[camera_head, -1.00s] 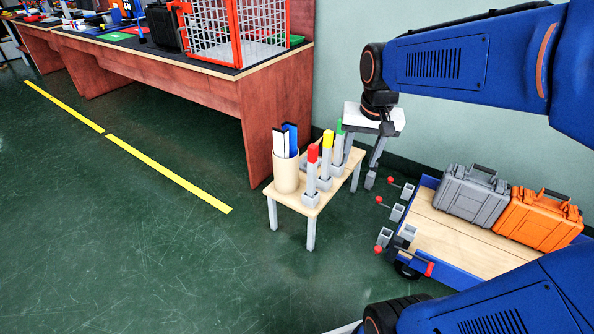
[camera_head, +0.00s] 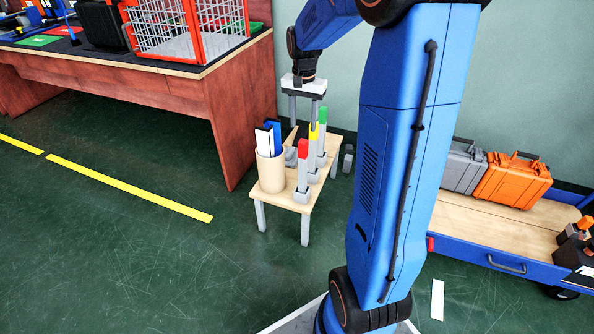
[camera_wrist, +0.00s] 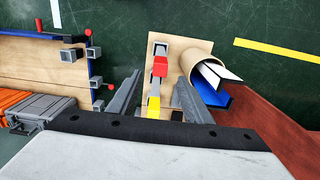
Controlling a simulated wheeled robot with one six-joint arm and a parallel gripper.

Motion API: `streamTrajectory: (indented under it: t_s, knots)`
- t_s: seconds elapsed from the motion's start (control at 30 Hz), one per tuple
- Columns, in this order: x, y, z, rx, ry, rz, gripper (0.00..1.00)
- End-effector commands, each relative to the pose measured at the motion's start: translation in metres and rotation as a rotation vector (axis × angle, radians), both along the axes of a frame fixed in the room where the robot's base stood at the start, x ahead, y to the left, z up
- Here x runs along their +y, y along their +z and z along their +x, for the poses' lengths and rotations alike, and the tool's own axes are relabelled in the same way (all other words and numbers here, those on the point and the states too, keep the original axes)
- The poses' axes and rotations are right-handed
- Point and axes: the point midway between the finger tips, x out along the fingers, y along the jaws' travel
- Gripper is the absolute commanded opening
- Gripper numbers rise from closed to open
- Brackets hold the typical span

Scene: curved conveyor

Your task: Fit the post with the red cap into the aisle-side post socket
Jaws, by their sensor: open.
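The post with the red cap (camera_head: 303,170) stands upright in a grey holder at the near end of a small wooden table (camera_head: 287,197). Posts with a yellow cap (camera_head: 313,140) and a green cap (camera_head: 322,130) stand behind it. My gripper (camera_head: 304,122) is open and empty, pointing down above the table's far part. In the wrist view the red cap (camera_wrist: 160,67) and yellow cap (camera_wrist: 153,106) show between its spread fingers. Square grey sockets (camera_wrist: 96,81) line the cart's edge at left in the wrist view; I cannot tell which is aisle-side. My arm hides them in the head view.
A round holder (camera_head: 270,172) with white and blue boards stands beside the red-capped post. The cart (camera_head: 475,228) carries a grey case (camera_head: 462,170) and an orange case (camera_head: 510,180). A reddish workbench (camera_head: 240,110) is at left. Green floor is open in front.

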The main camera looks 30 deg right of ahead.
Motion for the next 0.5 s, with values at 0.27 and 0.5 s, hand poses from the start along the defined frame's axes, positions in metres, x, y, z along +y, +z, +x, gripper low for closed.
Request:
streamTrajectory:
  t_s: [0.27, 0.5]
  knots:
    - [0.0, -0.047, -0.001, 0.003, 0.001, 0.0, 0.45]
    - [0.0, -0.089, -0.001, 0.003, 0.001, 0.0, 0.45]
